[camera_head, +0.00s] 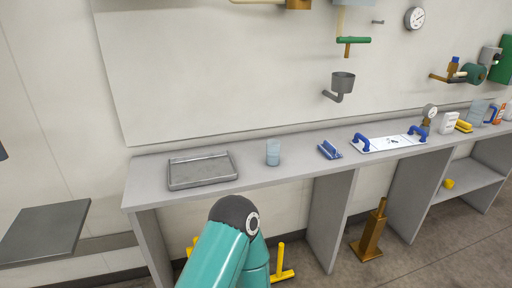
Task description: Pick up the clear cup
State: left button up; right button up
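The clear cup (273,153) stands upright on the grey counter (300,150), a little right of the metal tray. It looks pale blue and see-through. A teal arm link of mine with a dark joint rises at the bottom middle, below the counter's front edge and apart from the cup. Neither of my grippers can be seen in this view.
A shallow metal tray (203,185) lies left of the cup. A blue-handled item (329,150) and a white board with blue handles (388,143) lie to the right. A grey funnel (342,82) is on the wall above. A dark shelf (45,230) is at left.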

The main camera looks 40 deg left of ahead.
aim_at(273, 153)
jog(key=u, duration=0.45)
jog(key=i, duration=1)
jog(key=u, duration=0.7)
jog(key=k, duration=0.7)
jog(key=u, duration=0.25)
jog(key=i, duration=0.75)
jog(key=z, duration=0.05)
